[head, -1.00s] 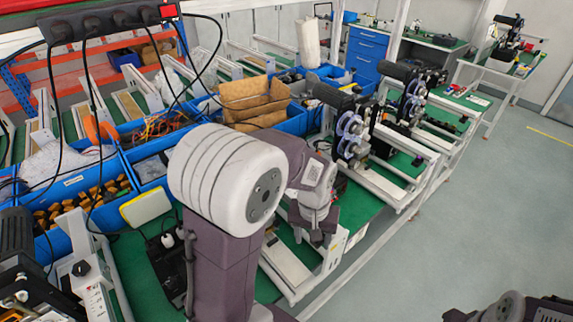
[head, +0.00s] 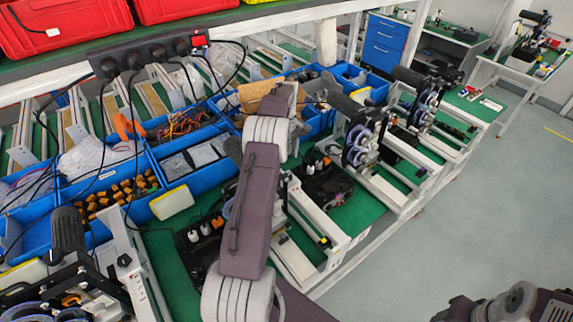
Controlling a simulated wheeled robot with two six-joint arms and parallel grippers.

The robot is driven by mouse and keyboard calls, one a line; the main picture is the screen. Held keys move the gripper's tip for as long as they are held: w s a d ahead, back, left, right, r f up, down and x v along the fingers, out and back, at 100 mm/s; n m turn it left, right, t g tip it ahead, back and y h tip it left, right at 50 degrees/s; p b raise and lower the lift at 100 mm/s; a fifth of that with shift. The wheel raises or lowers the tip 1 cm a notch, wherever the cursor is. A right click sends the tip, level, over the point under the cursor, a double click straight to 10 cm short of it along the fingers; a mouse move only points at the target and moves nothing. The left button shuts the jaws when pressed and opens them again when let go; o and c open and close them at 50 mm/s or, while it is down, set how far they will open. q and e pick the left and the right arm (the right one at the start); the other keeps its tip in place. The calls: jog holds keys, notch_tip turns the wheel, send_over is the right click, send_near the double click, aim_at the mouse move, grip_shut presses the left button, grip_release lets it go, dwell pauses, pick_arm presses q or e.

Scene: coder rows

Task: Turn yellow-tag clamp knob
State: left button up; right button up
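A work frame with pale rails and a small black-and-yellow part (head: 324,242) at its near end stands on the green bench top right of my arm. I cannot tell whether this is the yellow-tag clamp knob.
Blue bins (head: 195,160) with orange parts and cables line the back. Frames with black-handled reel units stand at right (head: 362,145) and lower left (head: 68,232). A black device (head: 325,184) sits between rails. Red crates (head: 70,22) are on the shelf above. The floor (head: 480,205) at right is clear.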

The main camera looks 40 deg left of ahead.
aim_at(288, 176)
pick_arm(q)
jog(key=shift+s+d+f+p, duration=0.1)
jog(key=shift+d+f+p, duration=0.25)
jog(key=shift+f, duration=0.1)
jog(key=f+p, duration=0.1)
jog(key=f, duration=0.3)
jog(key=f+p, duration=0.2)
jog(key=f, duration=0.2)
jog(key=shift+w+a, duration=0.15)
jog(key=shift+w, duration=0.05)
jog(key=shift+d, duration=0.2)
jog(key=shift+c, duration=0.7)
grip_shut()
jog(key=shift+f, duration=0.1)
